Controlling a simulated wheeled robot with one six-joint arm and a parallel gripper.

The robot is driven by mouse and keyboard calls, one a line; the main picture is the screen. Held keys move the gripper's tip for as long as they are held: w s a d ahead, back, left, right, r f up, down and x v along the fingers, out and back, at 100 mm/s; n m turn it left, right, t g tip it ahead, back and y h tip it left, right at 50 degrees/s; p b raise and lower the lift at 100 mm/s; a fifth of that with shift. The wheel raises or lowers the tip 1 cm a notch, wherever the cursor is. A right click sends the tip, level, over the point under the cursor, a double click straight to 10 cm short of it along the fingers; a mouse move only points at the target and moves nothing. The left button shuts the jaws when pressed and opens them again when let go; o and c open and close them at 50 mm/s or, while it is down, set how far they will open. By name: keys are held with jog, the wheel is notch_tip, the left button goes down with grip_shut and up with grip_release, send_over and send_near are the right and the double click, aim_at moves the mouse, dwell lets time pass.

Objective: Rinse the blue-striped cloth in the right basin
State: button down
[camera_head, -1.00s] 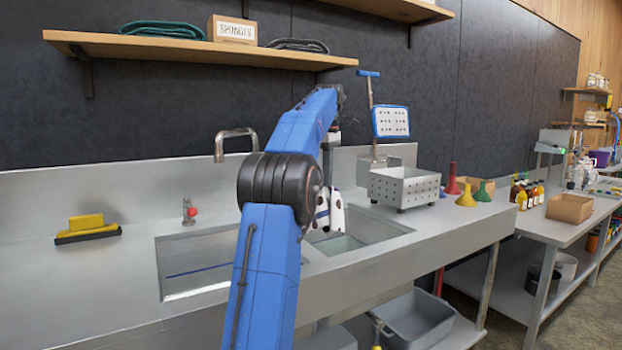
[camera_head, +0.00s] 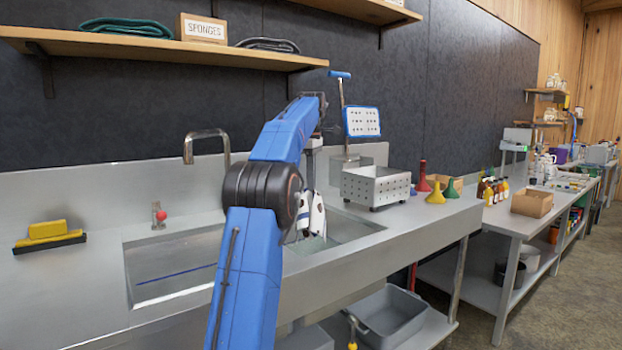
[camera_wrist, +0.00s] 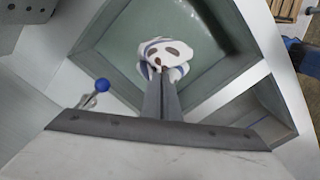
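The blue-striped cloth (camera_wrist: 165,55) is white with blue bands and dark spots, bunched in my gripper (camera_wrist: 160,80). The two fingers are close together with the cloth pinched at their tips. The cloth (camera_head: 314,216) also hangs over the right basin (camera_head: 352,228) in the head view, partly hidden by my arm. The right basin (camera_wrist: 110,35) lies under the cloth in the wrist view, with a greenish, water-like bottom. I cannot tell whether the cloth touches the water. The left basin (camera_head: 170,255) has a dark blue line along its inside.
A faucet (camera_head: 205,135) and a red-knobbed valve (camera_head: 159,215) stand behind the left basin. A perforated metal box (camera_head: 375,186) and coloured funnels (camera_head: 436,193) stand right of the basins. A yellow squeegee (camera_head: 48,235) lies at the left. A shelf (camera_head: 150,52) hangs above.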

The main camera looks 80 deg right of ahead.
notch_tip(320, 180, down, 22)
jog(key=shift+f, duration=0.2)
dwell(1.4)
jog(key=shift+r, duration=0.1)
